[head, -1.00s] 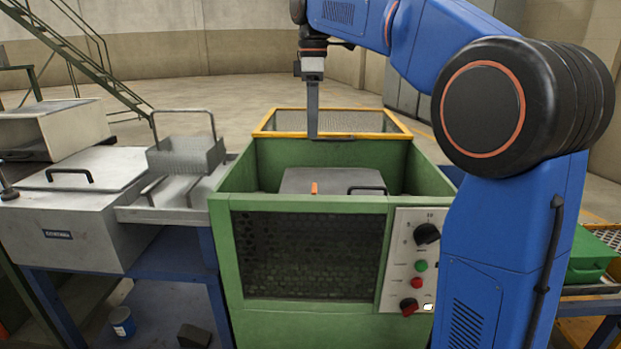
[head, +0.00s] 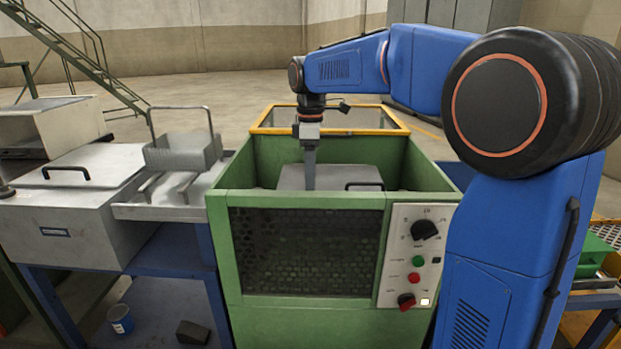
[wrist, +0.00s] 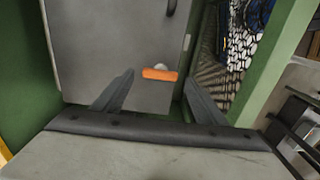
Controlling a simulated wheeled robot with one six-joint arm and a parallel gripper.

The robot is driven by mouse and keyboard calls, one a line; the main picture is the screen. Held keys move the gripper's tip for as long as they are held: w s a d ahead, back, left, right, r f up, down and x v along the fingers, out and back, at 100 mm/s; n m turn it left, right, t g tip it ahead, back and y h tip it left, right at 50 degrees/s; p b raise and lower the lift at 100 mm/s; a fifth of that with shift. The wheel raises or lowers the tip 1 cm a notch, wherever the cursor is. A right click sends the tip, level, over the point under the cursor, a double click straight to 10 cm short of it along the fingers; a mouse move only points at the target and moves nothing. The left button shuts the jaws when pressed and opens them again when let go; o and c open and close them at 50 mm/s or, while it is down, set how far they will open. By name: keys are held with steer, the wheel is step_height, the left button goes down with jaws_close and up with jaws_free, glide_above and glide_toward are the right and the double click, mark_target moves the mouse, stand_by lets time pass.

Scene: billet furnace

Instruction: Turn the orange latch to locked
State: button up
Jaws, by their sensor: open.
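The orange latch (wrist: 160,74) shows in the wrist view as a short bar lying crosswise near the edge of the grey lid (wrist: 105,45). A small pale round part sits beside it. My gripper (wrist: 158,92) is open, one finger on each side of the latch in that view, and I see no contact. In the head view my gripper (head: 310,188) points straight down into the green housing (head: 290,203), over the grey lid (head: 335,178). The latch is hidden behind my gripper there.
The lid's black handle (head: 364,185) is right of my gripper. A control panel (head: 415,255) is on the front. A wire basket (head: 183,152) stands to the left.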

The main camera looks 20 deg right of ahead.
steer(key=shift+f, duration=0.65)
steer(key=c, duration=1.1)
steer(key=shift+o, duration=0.2)
